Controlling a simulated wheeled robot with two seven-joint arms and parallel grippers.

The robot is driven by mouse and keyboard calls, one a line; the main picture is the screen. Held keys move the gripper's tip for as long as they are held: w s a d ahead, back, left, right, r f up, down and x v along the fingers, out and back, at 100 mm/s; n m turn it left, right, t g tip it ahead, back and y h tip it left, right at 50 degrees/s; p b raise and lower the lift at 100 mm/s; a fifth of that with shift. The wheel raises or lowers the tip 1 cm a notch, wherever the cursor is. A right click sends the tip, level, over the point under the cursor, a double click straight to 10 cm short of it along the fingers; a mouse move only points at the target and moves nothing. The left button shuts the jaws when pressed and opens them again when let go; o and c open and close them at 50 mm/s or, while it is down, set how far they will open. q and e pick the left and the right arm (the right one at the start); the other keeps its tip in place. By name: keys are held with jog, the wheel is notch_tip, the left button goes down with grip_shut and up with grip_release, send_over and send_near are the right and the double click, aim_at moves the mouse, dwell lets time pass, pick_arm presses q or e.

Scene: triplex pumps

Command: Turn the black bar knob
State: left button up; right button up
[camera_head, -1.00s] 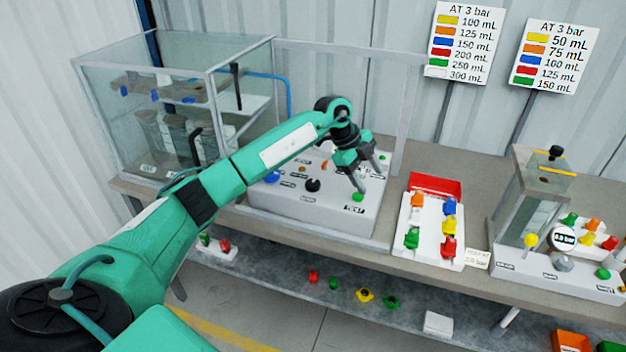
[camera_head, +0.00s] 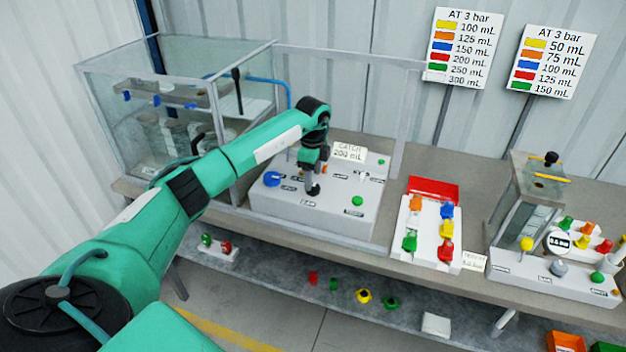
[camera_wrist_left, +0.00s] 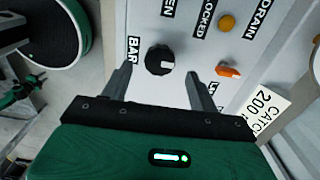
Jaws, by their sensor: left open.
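The black bar knob (camera_wrist_left: 159,60) sits on the white control panel in the left wrist view, with a white mark on its face and the label BAR beside it. My left gripper (camera_wrist_left: 158,82) is open, its two fingers apart on either side of the knob; I cannot tell whether they touch it. In the head view my left gripper (camera_head: 311,186) points down over the panel (camera_head: 300,212) and mostly hides the knob. My right gripper is not in view.
An orange lever (camera_wrist_left: 228,71) and a yellow-orange button (camera_wrist_left: 227,22) are near the right finger. A card reading CATCH 200 mL (camera_head: 349,152) stands behind the gripper. A blue knob (camera_head: 272,179) and green button (camera_head: 357,201) flank it. A glass tank (camera_head: 110,95) stands left.

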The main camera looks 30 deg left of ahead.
pick_arm(q)
jog(key=shift+f+p, duration=0.3)
jog(key=shift+f, duration=1.6)
jog(key=c, duration=1)
jog(key=shift+m, duration=0.3)
